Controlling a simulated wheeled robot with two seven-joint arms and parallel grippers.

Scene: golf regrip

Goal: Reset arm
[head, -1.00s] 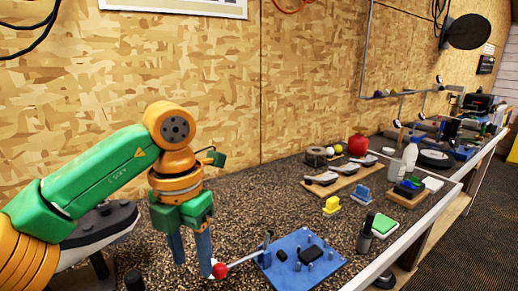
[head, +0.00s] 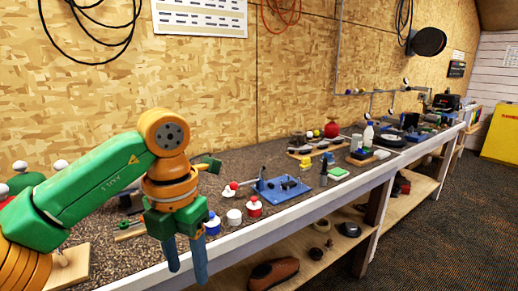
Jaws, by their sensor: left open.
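My left arm comes in from the left, green and orange. Its left gripper (head: 187,262) points down with two blue-grey fingers spread apart, and nothing shows between them. In the picture it hangs over the front edge of the speckled workbench (head: 130,252). My right gripper is not in the view.
A lower wooden shelf (head: 300,262) holds a brown case (head: 274,274). The floor (head: 430,235) to the right is clear.

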